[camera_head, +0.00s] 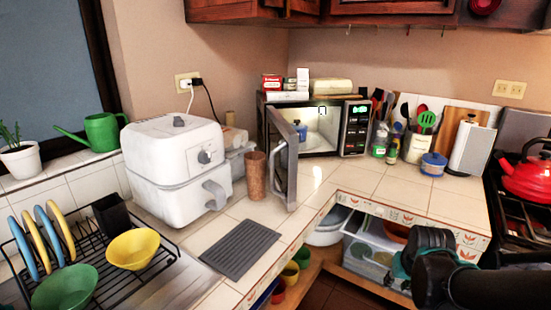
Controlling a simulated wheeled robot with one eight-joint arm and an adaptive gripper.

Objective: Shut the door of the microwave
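The microwave (355,127) stands in the counter corner with a lit green display. Its door (289,160) is hinged at the left and swung wide open toward me, so the lit inside shows. A blue-topped item (301,130) is seen inside the cavity. My gripper (408,262) is at the lower right, dark with teal parts, in front of the lower shelves. It is well apart from the door, to its right and nearer to me. Its fingers are not clear enough to tell whether it is open or shut.
A brown cup (256,176) stands just left of the door. A white air fryer (177,165) is farther left. Utensils and jars stand right of the microwave, and a red kettle (527,175) sits on the stove. The counter tiles (375,181) in front of the microwave are clear.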

